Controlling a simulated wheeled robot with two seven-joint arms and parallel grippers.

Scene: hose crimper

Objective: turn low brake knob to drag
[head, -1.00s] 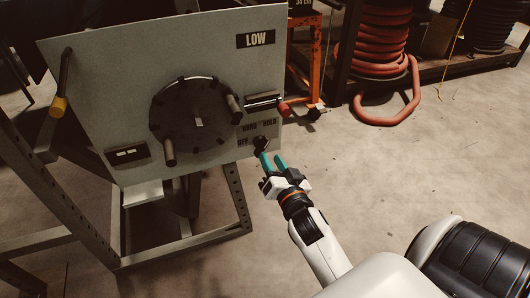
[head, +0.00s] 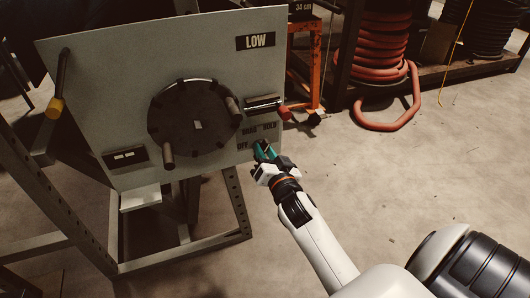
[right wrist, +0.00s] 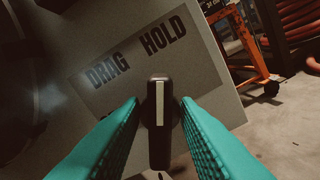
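The black brake knob (right wrist: 160,135) with a white pointer stripe is in the right wrist view, below the printed words DRAG (right wrist: 108,72) and HOLD (right wrist: 163,38). Its stripe points up the picture, toward HOLD. My right gripper (right wrist: 160,103) is open, with one teal finger on each side of the knob and a narrow gap visible on both sides. In the head view my right gripper (head: 262,149) is at the panel's lower right and mostly covers the knob. The LOW sign (head: 255,41) is above on the same panel. My left gripper is not in view.
The grey panel (head: 110,85) carries a dark round wheel (head: 195,125) with handles, a red-tipped lever (head: 283,112) just above the knob, and a yellow-tipped lever (head: 55,107). A red hose coil (head: 380,50) stands behind.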

